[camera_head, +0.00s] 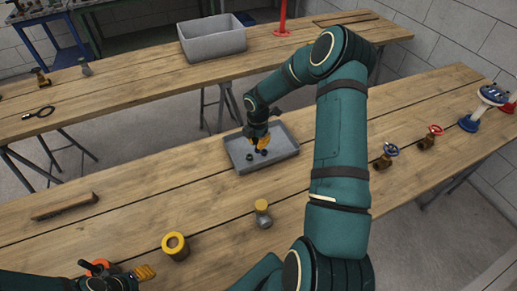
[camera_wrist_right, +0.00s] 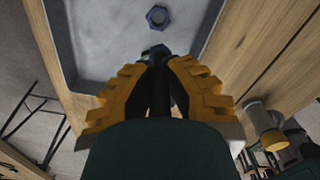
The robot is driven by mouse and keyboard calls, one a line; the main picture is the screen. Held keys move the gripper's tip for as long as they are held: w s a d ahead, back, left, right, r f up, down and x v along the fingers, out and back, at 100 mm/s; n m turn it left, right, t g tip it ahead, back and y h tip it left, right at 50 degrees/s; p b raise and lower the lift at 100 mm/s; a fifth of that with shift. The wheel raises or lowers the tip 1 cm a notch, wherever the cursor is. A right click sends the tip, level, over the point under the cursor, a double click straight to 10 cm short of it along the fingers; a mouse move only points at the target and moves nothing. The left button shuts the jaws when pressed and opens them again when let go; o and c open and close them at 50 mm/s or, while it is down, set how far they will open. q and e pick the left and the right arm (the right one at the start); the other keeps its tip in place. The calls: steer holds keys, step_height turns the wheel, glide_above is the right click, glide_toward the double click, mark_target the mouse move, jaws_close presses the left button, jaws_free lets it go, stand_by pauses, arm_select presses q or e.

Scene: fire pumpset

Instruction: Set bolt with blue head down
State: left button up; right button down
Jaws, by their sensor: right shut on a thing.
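My right gripper (camera_head: 258,141) is over the shallow grey tray (camera_head: 285,158) on the near bench. In the right wrist view its yellow fingers (camera_wrist_right: 158,90) are shut on a dark bolt (camera_wrist_right: 157,52), whose bluish head shows just beyond the fingertips. Much of the bolt is hidden between the fingers, and I cannot tell whether it touches the tray. A dark blue nut-like piece (camera_wrist_right: 158,16) lies on the tray floor, apart from the bolt. My left gripper (camera_head: 142,272) is low at the left; its opening is unclear.
A yellow-topped fitting (camera_head: 263,213) and a yellow ring-shaped part (camera_head: 176,246) stand in front of the tray. A brown wooden bar (camera_head: 64,206) lies left. Blue-handled (camera_head: 385,156) and red-handled (camera_head: 430,137) valves stand right. A grey bin (camera_head: 212,40) is on the far bench.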

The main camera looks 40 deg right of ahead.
steer(key=shift+f, duration=1.85)
steer(key=shift+f, duration=0.15)
steer(key=c, duration=1.1)
jaws_free()
